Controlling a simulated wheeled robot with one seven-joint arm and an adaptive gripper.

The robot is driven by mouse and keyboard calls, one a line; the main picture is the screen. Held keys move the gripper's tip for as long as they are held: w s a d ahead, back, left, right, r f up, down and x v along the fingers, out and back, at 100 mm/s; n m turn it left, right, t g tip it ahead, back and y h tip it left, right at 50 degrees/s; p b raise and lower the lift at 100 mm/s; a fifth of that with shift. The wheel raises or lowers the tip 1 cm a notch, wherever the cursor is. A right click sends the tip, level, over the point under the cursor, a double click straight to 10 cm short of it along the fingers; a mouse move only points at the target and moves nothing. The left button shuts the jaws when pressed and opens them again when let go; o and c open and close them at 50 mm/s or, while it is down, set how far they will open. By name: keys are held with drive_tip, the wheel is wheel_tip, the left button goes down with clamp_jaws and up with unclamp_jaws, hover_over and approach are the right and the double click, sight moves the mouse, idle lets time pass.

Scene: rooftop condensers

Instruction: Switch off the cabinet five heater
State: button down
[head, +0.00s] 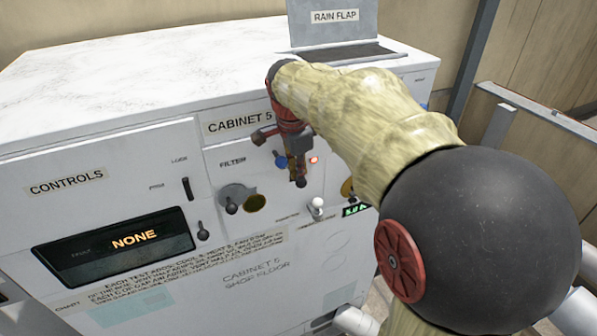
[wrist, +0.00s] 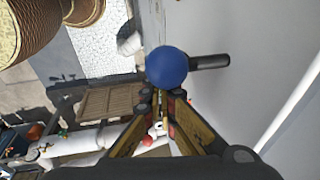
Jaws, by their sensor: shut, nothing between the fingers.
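The white cabinet five (head: 60,140) carries a "CABINET 5" label. A blue ball knob (head: 281,161) shows beside my gripper (head: 299,180) at its front. In the wrist view a blue ball knob (wrist: 166,67) on a dark stem (wrist: 210,62) sticks out from a pale panel. My gripper (wrist: 165,94) is shut and empty, its tips just below the ball in the picture; I cannot tell whether they touch it. A small red lamp (head: 314,160) is lit right of the gripper. My arm hides the cabinet's right part, and I can read no heater label.
A dark lever (head: 231,207) sits below "FILTER", and a white knob (head: 318,204) lies below the gripper. A green readout (head: 356,210) is partly covered. A "RAIN FLAP" panel (head: 330,30) stands on top.

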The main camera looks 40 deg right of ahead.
sight(302, 187)
drive_tip(key=shift+s+f, duration=0.1)
drive_tip(key=shift+s, duration=0.05)
drive_tip(key=shift+f+b, duration=0.1)
drive_tip(key=shift+b, duration=0.3)
drive_tip(key=shift+s+f+t+b, duration=0.2)
drive_tip(key=shift+t+b, duration=0.8)
drive_tip(key=shift+b, duration=0.4)
drive_tip(key=b, duration=0.2)
drive_tip(key=shift+s+a+f+b, duration=0.1)
drive_tip(key=shift+s+f+b, duration=0.05)
drive_tip(key=shift+f+b, duration=0.2)
drive_tip(key=f+b, duration=0.1)
drive_tip(key=b, duration=0.2)
drive_tip(key=shift+s+h, duration=0.3)
drive_tip(key=t+b, duration=0.1)
drive_tip(key=b, duration=0.1)
drive_tip(key=f+b, duration=0.1)
drive_tip(key=b, duration=0.1)
drive_tip(key=shift+s+a+f+t+b, duration=0.1)
drive_tip(key=shift+s+a+t+b, duration=0.1)
drive_tip(key=shift+s+t+b, duration=0.2)
drive_tip(key=shift+s+r+m+t+h+b, duration=0.2)
drive_tip(key=shift+t+b, duration=0.35)
drive_tip(key=shift+b, duration=0.75)
drive_tip(key=shift+r+m+t+h+b, duration=0.1)
drive_tip(key=shift+r+t+h+b, duration=0.35)
drive_tip(key=shift+b, duration=0.8)
drive_tip(key=shift+f, duration=0.2)
